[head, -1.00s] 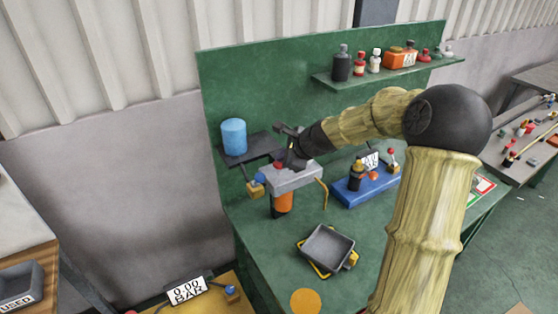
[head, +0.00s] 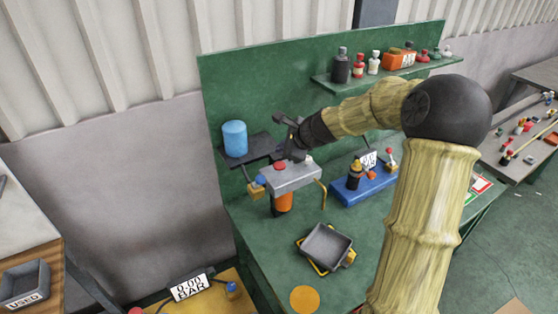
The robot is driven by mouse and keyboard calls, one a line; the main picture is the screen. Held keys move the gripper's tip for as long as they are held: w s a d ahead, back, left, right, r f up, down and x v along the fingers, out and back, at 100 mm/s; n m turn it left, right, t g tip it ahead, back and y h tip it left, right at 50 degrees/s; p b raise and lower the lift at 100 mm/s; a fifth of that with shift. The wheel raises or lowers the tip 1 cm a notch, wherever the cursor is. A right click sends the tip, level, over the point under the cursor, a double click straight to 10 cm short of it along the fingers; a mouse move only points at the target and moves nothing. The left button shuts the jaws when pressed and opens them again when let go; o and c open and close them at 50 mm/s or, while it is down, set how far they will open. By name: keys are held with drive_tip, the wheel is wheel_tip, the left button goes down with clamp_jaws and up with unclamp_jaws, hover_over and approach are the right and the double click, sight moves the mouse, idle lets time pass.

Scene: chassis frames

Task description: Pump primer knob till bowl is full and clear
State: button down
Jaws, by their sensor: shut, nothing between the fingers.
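A grey filter head (head: 292,178) stands on the green bench with a red knob (head: 280,167) on its top, seemingly the primer knob. Under the head hangs an orange bowl (head: 283,203); its upper part is hidden by the head, and I cannot tell its fill level or clarity. My black gripper (head: 291,154) is shut and empty, just behind and to the right of the red knob. The knob shows clear of it in the picture. A small pale fitting (head: 308,160) sits on the head's right end.
A blue canister (head: 235,138) stands on a dark ledge behind left. A blue block (head: 362,184) with a small bottle lies to the right. A grey tray (head: 326,246) and an orange disc (head: 304,299) lie in front. The shelf above holds several bottles.

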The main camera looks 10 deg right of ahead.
drive_tip(key=shift+r+p, duration=0.7)
drive_tip(key=shift+r, duration=0.45)
drive_tip(key=shift+f, duration=0.1)
drive_tip(key=shift+s+f, duration=0.1)
drive_tip(key=s+f+n+g+h+b, duration=0.1)
drive_tip(key=s+f+n, duration=0.2)
drive_tip(key=s+n, duration=0.4)
drive_tip(key=s+f+n+g+h+b, duration=0.2)
drive_tip(key=s+f+n, duration=0.2)
drive_tip(key=s+n, duration=0.3)
drive_tip(key=s+f+n+g+h+b, duration=0.1)
drive_tip(key=s+n, duration=0.6)
drive_tip(key=s, duration=0.7)
wheel_tip(320, 180, down, 2)
drive_tip(key=shift+s+a+f+g+h+b, duration=0.3)
drive_tip(key=shift+a+g, duration=0.1)
drive_tip(key=shift+g, duration=0.3)
